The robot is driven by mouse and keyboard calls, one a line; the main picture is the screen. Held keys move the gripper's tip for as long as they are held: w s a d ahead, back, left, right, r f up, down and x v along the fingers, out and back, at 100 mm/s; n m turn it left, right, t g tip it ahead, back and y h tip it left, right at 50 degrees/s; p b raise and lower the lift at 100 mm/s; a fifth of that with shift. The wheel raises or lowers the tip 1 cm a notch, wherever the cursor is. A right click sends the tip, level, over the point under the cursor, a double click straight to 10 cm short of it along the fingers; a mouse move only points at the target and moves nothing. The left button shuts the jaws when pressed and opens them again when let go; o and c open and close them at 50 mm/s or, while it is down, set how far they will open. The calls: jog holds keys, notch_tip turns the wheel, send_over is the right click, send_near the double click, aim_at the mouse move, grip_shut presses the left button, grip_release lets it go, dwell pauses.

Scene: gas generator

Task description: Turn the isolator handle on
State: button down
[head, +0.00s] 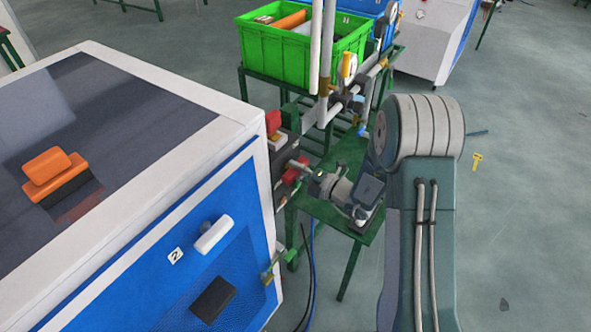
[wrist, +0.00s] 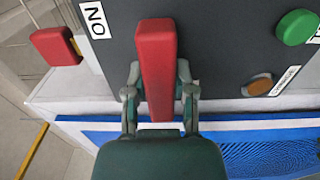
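The isolator handle is a long red bar (wrist: 156,60) on a dark grey panel (wrist: 220,40), shown upright in the wrist view. A white label reading "NO" or "ON" turned over (wrist: 95,18) is to its left. My gripper (wrist: 159,72) has one finger on each side of the bar, and both appear to touch it. In the head view my gripper (head: 308,177) is at the side of the blue and white cabinet, by a red part that looks like the handle (head: 291,175).
A green round button (wrist: 297,27), an orange-brown knob (wrist: 260,84) and a red block (wrist: 54,46) are near the handle. The blue and white cabinet (head: 190,250) fills the left. A green table (head: 345,228), pipes and a green crate (head: 292,62) stand close beyond. Floor at right is mostly clear.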

jog(key=shift+f+n, duration=0.15)
jog(key=shift+n, duration=0.25)
jog(key=n, duration=0.3)
jog(key=shift+s+n, duration=0.1)
jog(key=shift+n, duration=0.2)
jog(key=n, duration=0.4)
jog(key=shift+f+n, duration=0.1)
jog(key=shift+n, duration=0.2)
jog(key=n, duration=0.5)
jog(key=shift+n, duration=1.9)
jog(key=shift+c, duration=2.2)
grip_release()
